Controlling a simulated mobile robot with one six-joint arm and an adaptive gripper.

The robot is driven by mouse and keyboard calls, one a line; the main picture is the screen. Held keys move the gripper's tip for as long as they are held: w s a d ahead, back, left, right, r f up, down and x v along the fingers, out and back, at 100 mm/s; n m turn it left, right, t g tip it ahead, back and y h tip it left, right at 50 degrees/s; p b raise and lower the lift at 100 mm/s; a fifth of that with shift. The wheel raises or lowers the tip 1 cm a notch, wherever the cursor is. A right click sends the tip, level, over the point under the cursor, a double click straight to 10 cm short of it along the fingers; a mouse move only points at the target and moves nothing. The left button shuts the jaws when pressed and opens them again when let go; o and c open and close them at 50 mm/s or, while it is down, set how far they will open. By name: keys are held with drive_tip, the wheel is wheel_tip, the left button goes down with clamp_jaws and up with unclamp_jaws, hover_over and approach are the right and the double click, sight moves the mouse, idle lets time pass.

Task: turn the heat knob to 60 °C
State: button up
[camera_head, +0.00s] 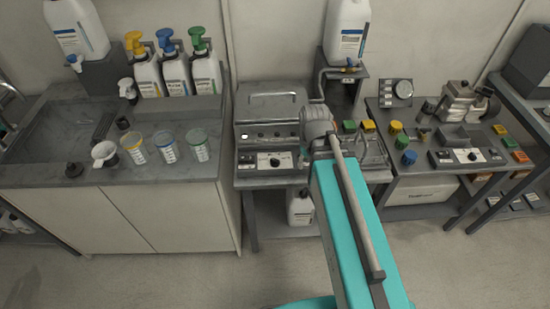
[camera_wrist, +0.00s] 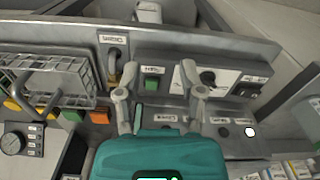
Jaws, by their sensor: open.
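The heat knob appears to be the black knob (camera_head: 275,161) on the pale dial panel at the front of the middle metal unit. In the wrist view, a black knob (camera_wrist: 208,78) on a pale panel lies beside my right-hand finger. Its pointer angle and scale are too small to read. My gripper (camera_wrist: 160,72) is open and empty, its two fingers apart over the unit's front. A green switch (camera_wrist: 152,84) shows between the fingers. The knob is off to the right of the gap. In the head view my arm hides most of the gripper.
A wire basket (camera_wrist: 48,80) stands left in the wrist view, near a round gauge (camera_wrist: 13,143). The right bench has another dial panel (camera_head: 470,156) and coloured caps. The left counter holds pump bottles and several cups (camera_head: 167,146). Floor in front is clear.

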sight(275, 160)
drive_tip(key=w+a+r+n+p, duration=0.5)
drive_tip(key=w+a+n, duration=0.4)
drive_tip(key=n, duration=0.1)
drive_tip(key=shift+a+r, duration=0.3)
drive_tip(key=shift+r, duration=0.05)
drive_tip(key=shift+w+f, duration=0.1)
drive_tip(key=shift+f, duration=0.05)
wheel_tip(275, 160, down, 14)
drive_tip(key=b, duration=1.3)
drive_tip(key=shift+r+b, duration=0.2)
drive_tip(key=shift+b, duration=0.1)
clamp_jaws()
